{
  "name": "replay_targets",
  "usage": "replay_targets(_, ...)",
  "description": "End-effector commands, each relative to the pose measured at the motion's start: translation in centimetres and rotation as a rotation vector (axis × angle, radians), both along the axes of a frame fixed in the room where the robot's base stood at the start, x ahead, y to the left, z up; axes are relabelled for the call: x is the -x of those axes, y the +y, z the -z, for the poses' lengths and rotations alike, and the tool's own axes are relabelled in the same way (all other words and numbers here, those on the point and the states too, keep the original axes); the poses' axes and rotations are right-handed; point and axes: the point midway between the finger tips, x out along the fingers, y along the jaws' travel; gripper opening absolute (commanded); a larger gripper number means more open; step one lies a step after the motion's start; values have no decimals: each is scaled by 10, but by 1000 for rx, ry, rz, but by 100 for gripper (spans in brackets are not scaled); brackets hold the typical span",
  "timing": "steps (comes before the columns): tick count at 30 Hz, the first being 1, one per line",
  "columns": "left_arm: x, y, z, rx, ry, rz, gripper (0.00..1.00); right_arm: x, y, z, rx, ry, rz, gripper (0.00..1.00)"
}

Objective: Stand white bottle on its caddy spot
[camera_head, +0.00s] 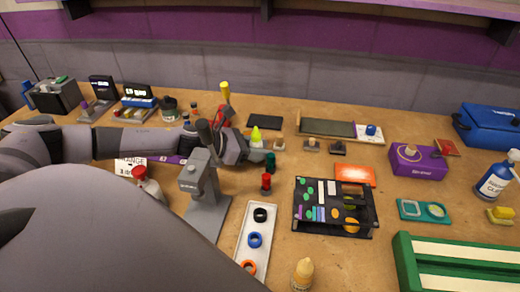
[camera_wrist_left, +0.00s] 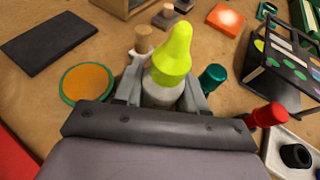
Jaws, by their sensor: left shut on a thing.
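My left gripper (camera_head: 252,148) is shut on a white bottle with a bright yellow-green nozzle (camera_head: 256,134). In the left wrist view the bottle's nozzle (camera_wrist_left: 172,55) points up and its pale body (camera_wrist_left: 160,95) sits between the fingers of the gripper (camera_wrist_left: 160,92). The bottle looks roughly upright. Its lower part is hidden by the gripper. A black caddy-like rack (camera_head: 340,230) with coloured spots and round openings stands to the right of the gripper, apart from the bottle. I cannot tell which spot is the bottle's. My right gripper is not in view.
Near the gripper stand a green-topped piece (camera_head: 270,162) and a red-topped piece (camera_head: 266,183). A grey press (camera_head: 205,195) stands left of a white tray (camera_head: 243,258) with rings. A cream bottle (camera_head: 303,273) stands in front. An orange-red pad (camera_head: 356,176) lies behind the rack.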

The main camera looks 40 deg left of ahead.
Motion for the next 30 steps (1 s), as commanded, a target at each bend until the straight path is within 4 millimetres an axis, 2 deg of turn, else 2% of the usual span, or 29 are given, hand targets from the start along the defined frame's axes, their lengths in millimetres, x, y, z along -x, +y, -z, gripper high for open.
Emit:
replay_targets(7, 0, 0, 5, -1, 0, 0, 10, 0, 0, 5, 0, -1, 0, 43)
replay_targets(8, 0, 0, 3, -1, 0, 0, 50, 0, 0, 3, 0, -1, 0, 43)
replay_targets(21, 1, 1, -2, -1, 1, 0, 51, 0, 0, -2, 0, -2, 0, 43)
replay_targets(30, 24, 15, -8, -3, 3, 1, 51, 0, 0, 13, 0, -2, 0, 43)
